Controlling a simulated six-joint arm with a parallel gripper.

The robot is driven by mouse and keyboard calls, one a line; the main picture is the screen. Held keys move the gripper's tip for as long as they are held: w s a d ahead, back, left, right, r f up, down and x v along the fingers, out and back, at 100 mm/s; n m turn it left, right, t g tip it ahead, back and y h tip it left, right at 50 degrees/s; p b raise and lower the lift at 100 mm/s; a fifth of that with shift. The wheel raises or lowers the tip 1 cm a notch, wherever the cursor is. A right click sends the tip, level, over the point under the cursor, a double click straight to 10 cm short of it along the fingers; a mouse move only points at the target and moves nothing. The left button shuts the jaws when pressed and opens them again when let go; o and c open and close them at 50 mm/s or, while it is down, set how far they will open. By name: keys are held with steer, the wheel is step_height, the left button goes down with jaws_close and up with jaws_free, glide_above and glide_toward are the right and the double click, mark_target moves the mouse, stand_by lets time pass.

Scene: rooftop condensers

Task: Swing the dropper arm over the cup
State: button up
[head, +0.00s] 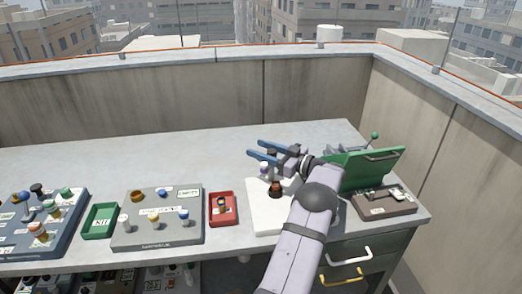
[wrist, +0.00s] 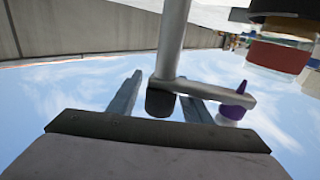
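My gripper (head: 256,148) has its two blue fingers spread and reaches left above the white base plate (head: 258,218). The dropper arm (wrist: 215,92) shows in the wrist view, which is upside down. It runs to the right from a grey post (wrist: 173,40) with a dark cap (wrist: 160,103). A purple dropper (wrist: 235,108) with a white part is at its end; it also shows in the head view (head: 264,168). The post and cap appear between my open fingers; contact cannot be told. A dark brown cup-like thing (head: 275,189) stands on the plate, apart from the dropper.
A red tray (head: 216,222) lies left of the plate, then a grey board with knobs (head: 140,236), a green tray (head: 90,228) and a blue board (head: 65,243). A green lidded box (head: 372,172) and a brown fixture (head: 398,206) stand on the right. The table's back is clear.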

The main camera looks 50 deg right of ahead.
steer(key=s+b, duration=0.1)
steer(key=s, duration=0.6)
steer(key=shift+s+d+b, duration=0.15)
steer(key=shift+d+b, duration=0.1)
steer(key=shift+b, duration=0.15)
